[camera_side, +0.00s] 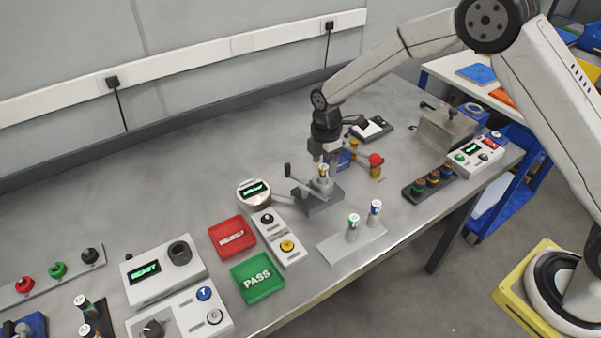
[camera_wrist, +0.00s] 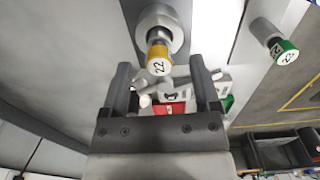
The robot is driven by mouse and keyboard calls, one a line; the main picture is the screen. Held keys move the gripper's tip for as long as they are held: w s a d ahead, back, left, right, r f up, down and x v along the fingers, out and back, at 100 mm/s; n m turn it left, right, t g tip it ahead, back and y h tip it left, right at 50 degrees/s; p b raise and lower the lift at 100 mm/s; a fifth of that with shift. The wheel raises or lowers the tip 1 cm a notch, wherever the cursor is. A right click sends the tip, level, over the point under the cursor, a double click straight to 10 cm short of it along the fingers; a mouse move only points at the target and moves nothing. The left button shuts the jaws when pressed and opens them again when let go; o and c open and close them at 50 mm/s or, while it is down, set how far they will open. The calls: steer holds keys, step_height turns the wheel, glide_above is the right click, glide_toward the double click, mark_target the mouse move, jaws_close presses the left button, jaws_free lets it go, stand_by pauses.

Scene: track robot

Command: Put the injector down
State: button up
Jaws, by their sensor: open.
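An injector with a yellow band marked 22 (camera_wrist: 159,60) shows in the wrist view, its far end at a round grey seat. In the side view the injector (camera_side: 323,171) stands upright on a grey fixture (camera_side: 318,200) with a side lever. My gripper (camera_side: 325,162) is right above it, pointing down. In the wrist view my gripper (camera_wrist: 161,66) is open, one finger on each side of the injector, with visible gaps. A green-banded injector (camera_side: 353,226) and a blue-banded injector (camera_side: 375,212) stand on a pale plate (camera_side: 338,248).
A red-knobbed lever (camera_side: 376,160) stands close right of my gripper. A round display (camera_side: 254,192), a red tray (camera_side: 232,236) and a green PASS tray (camera_side: 257,278) lie to the left. The back left of the bench (camera_side: 150,190) is clear.

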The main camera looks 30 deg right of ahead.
mark_target(323, 167)
steer(key=shift+f, duration=1.85)
steer(key=shift+w, duration=0.1)
jaws_close()
